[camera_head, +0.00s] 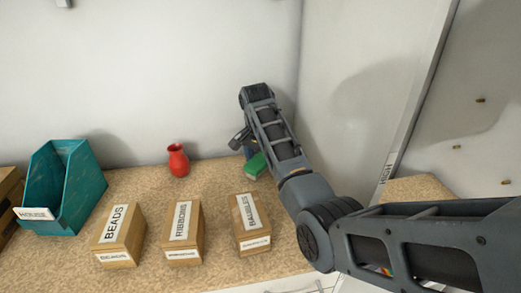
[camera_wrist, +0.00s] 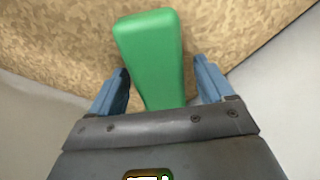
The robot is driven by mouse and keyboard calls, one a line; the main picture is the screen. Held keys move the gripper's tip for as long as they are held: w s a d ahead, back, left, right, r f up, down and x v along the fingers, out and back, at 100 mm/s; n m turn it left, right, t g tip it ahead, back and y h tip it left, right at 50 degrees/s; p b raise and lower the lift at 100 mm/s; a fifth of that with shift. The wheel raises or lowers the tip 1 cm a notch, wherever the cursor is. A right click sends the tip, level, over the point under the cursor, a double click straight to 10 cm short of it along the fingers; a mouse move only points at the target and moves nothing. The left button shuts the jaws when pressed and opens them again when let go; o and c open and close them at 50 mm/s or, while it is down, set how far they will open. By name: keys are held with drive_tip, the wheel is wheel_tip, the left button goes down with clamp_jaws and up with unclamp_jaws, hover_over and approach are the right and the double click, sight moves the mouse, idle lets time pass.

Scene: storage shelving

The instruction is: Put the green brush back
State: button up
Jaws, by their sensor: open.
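The green brush (camera_head: 255,165) lies on the speckled tan shelf surface near the back wall, right of the red vase. In the wrist view its smooth green body (camera_wrist: 152,55) runs between the two blue fingers of my gripper (camera_wrist: 160,88). The gripper is open, with a gap showing on each side of the brush. In the head view my gripper (camera_head: 246,146) is partly hidden behind my arm. The brush's far part is also hidden there, and no bristles show.
A red vase (camera_head: 178,160) stands left of the brush. Wooden boxes labelled BEADS (camera_head: 119,248), RIBBONS (camera_head: 184,246) and BAUBLES (camera_head: 251,238) stand in front. A teal file holder (camera_head: 88,185) is at left. A wall panel (camera_head: 365,100) rises at right. The surface between vase and boxes is clear.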

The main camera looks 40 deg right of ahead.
sight(259, 158)
drive_tip(key=r, duration=0.5)
drive_tip(key=a+r, duration=0.1)
drive_tip(key=r, duration=0.1)
drive_tip(key=shift+r, duration=0.3)
drive_tip(key=shift+w+r, duration=0.1)
drive_tip(key=shift+r, duration=0.45)
drive_tip(key=shift+a+r, duration=0.15)
drive_tip(key=shift+r, duration=0.4)
drive_tip(key=shift+s+r, duration=0.25)
drive_tip(key=shift+r, duration=0.7)
